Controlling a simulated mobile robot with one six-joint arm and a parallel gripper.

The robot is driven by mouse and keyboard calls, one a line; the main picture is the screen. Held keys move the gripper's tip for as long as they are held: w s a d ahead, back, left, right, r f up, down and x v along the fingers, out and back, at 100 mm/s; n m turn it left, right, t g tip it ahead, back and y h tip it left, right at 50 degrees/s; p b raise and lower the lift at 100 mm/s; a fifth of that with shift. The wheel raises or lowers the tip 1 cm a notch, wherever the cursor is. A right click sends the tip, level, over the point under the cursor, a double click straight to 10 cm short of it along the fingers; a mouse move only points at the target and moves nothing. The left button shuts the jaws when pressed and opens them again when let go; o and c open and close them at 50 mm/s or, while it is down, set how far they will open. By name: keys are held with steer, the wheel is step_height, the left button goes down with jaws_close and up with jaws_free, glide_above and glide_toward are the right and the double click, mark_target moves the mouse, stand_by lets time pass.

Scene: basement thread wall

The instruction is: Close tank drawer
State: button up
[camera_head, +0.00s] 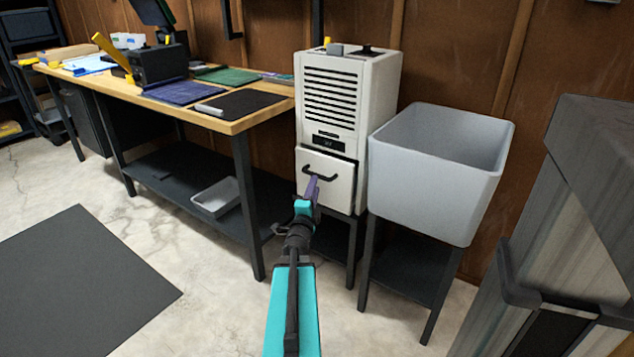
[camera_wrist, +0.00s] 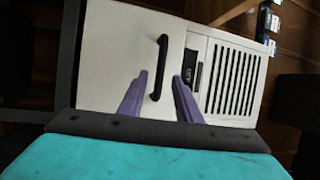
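The tank drawer (camera_head: 340,188) is the white lower front of a white dehumidifier (camera_head: 376,100) with dark louvres. Its front appears to stand slightly proud of the body, with a dark gap along its top edge. A black bar handle (camera_head: 320,172) crosses the drawer front. In the wrist view the drawer (camera_wrist: 118,55) and handle (camera_wrist: 162,50) appear turned sideways. My gripper (camera_head: 312,182) has purple fingers at the handle. In the wrist view the fingers (camera_wrist: 159,80) are apart, one on each side of the handle's lower part; contact cannot be told.
The dehumidifier stands on a dark-legged stand between a wooden workbench (camera_head: 240,120) at left and a grey utility sink (camera_head: 430,185) at right. A grey bin (camera_head: 217,197) sits on the bench's lower shelf. A dark mat (camera_head: 75,285) lies on open floor at left.

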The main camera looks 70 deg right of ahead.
mark_target(335, 171)
steer(key=shift+b+x, duration=0.3)
steer(key=shift+x, duration=2)
jaws_close()
